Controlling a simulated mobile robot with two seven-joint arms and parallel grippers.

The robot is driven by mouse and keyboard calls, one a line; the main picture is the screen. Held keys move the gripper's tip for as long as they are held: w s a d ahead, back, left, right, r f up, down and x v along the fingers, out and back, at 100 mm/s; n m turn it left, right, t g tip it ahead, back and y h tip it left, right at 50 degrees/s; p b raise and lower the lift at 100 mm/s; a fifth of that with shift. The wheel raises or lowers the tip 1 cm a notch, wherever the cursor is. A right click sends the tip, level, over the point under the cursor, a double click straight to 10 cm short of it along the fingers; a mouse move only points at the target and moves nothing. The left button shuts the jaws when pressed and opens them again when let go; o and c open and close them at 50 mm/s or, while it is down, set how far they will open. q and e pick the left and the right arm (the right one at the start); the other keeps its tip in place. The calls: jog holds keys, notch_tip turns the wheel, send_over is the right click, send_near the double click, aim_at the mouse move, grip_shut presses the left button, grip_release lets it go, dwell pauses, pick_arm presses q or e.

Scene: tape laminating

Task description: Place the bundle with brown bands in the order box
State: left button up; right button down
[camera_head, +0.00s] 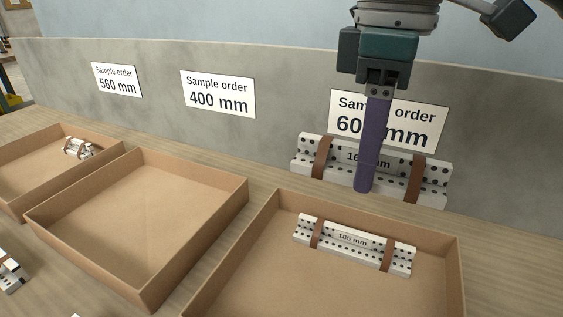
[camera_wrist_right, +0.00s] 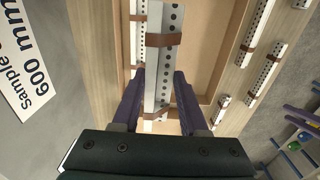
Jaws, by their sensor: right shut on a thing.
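A white bundle with dark holes and two brown bands (camera_head: 432,178) is between the fingers of my right gripper (camera_head: 365,188). The purple finger covers part of its label. It appears raised behind the right-hand cardboard box (camera_head: 452,262), in front of the 600 mm sign. In the right wrist view the held bundle (camera_wrist_right: 156,55) sits between both purple fingers (camera_wrist_right: 159,76). Inside that box lies another brown-banded bundle labelled 185 mm (camera_head: 345,239). My left gripper is not in view.
An empty cardboard box (camera_head: 130,205) stands in the middle. The left box (camera_head: 25,150) holds a small bundle (camera_head: 78,148). A grey wall (camera_head: 275,85) with order signs stands behind. The wrist view shows further brown-banded bundles (camera_wrist_right: 257,32) on the right.

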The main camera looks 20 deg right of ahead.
jog(key=b, duration=0.3)
send_over(342, 278)
notch_tip(342, 278, down, 13)
jog(key=shift+r, duration=0.1)
notch_tip(342, 278, down, 4)
jog(key=shift+r+b, duration=0.1)
jog(key=shift+b, duration=0.5)
jog(key=shift+f, duration=0.35)
jog(key=shift+f, duration=0.15)
jog(key=c, duration=0.7)
grip_release()
